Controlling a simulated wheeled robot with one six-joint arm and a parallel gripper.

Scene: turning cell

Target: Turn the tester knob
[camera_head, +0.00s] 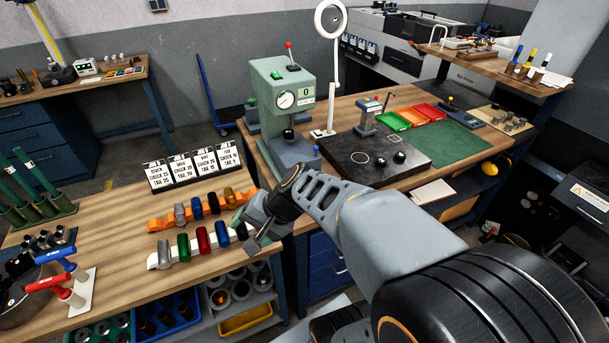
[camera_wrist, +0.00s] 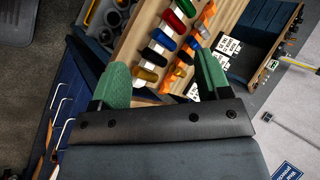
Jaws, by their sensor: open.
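The green tester (camera_head: 282,100) stands on the far bench, with a round dial (camera_head: 286,99) on its front. A red ball (camera_head: 288,44) tops a thin stem on it. A small blue ball (camera_head: 316,148) shows at the right of its base. I cannot tell which part is the knob. My gripper (camera_head: 257,240) is at the right end of the near bench, left of and nearer than the tester, touching nothing that I can make out. In the wrist view my gripper (camera_wrist: 163,82) shows two green fingers spread apart with nothing held; the tester is not seen there.
An orange rack (camera_head: 160,224) and a white rack (camera_head: 153,262) of coloured handles lie close to my gripper. Black-and-white cards (camera_head: 193,168) stand behind them. A black plate (camera_head: 365,160) and a ring lamp (camera_head: 331,19) are right of the tester.

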